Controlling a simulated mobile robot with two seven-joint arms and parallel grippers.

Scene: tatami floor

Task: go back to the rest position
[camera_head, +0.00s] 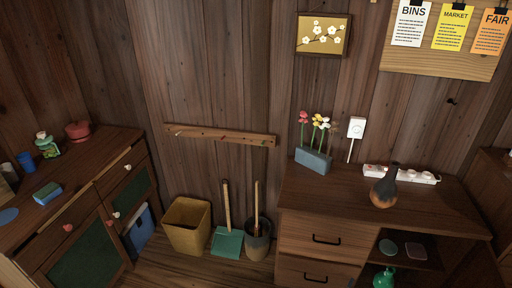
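Neither of my grippers shows in the head view, and no part of my arms is visible. Whether they hold anything cannot be seen. The view looks down onto a wooden room corner with a cabinet (97,165) on the left and a drawer desk (330,208) on the right.
Between them stand a yellow bin (186,228), a teal dustpan (227,243) and a dark bucket (258,243). A dark vase (384,190), a power strip (420,177) and a flower planter (313,160) are on the desk. A blue sponge (47,193) lies on the cabinet.

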